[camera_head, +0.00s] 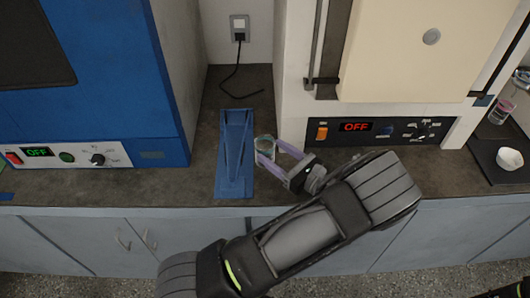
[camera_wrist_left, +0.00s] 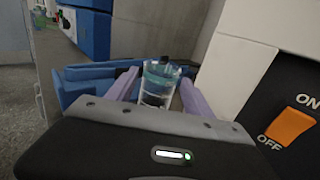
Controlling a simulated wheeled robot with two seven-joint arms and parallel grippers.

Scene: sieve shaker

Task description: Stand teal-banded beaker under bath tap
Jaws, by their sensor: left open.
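A clear glass beaker (camera_head: 265,146) stands on the dark counter, between the blue frame and the white oven. In the left wrist view the beaker (camera_wrist_left: 158,84) shows a teal band near its top. My left gripper (camera_head: 267,152) reaches in from the right side, its two pale purple fingers apart and on either side of the beaker. In the left wrist view the gripper (camera_wrist_left: 158,90) is open around it. Whether a finger touches the glass I cannot tell.
A blue frame on a blue base (camera_head: 234,190) lies close left of the beaker. A blue appliance (camera_head: 120,90) stands left and a white oven (camera_head: 440,80) right, both reading OFF. A glass (camera_head: 499,113) and a white bowl (camera_head: 509,159) stand far right.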

